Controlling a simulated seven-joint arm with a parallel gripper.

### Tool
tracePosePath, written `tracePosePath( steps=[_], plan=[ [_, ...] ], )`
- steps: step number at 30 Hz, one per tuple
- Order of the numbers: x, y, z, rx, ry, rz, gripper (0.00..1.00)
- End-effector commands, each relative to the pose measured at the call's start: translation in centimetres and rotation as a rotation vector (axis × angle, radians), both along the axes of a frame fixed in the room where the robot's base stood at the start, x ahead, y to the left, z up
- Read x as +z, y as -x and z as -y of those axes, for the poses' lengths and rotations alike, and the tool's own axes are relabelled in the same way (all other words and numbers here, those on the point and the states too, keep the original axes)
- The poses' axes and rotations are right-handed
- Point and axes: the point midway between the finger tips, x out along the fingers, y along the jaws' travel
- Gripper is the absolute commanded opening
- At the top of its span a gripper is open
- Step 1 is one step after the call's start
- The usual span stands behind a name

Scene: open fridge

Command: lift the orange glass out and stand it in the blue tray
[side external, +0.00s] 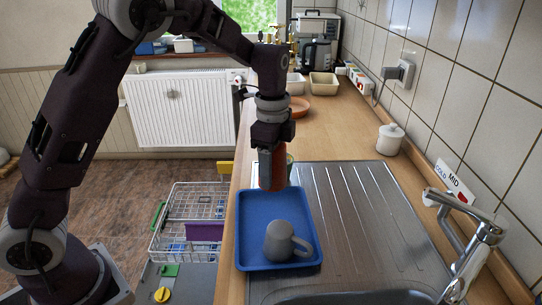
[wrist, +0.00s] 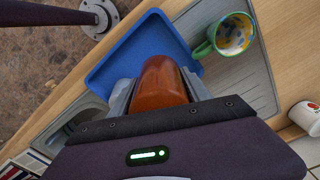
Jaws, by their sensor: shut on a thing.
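My gripper (side external: 271,150) is shut on the orange glass (side external: 272,175) and points straight down. The glass hangs upright at the far end of the blue tray (side external: 250,225); I cannot tell whether its base touches. In the wrist view my gripper (wrist: 160,98) has its grey fingers on both sides of the orange glass (wrist: 163,78). The blue tray (wrist: 140,45) lies beyond the glass there, with a wide bare stretch. A grey mug (side external: 280,242) sits at the tray's near end in the side view.
A green mug with a coloured inside (wrist: 232,36) stands close beside the tray on the metal drainer (side external: 350,205). A tap (side external: 475,240) and sink are at the near right. A white lidded jar (side external: 390,140) stands by the wall. A wire basket (side external: 190,215) is left of the counter.

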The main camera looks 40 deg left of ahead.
Motion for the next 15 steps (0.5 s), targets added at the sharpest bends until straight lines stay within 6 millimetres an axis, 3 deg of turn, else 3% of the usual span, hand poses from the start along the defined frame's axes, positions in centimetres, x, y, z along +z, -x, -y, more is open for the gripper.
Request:
tracePosePath(
  steps=[9,15],
  plan=[
    [0.0,0.0,-0.1,0.002,-0.002,0.002,0.03],
    [-2.3,0.1,-0.1,0.003,-0.002,-0.002,0.03]
  ],
)
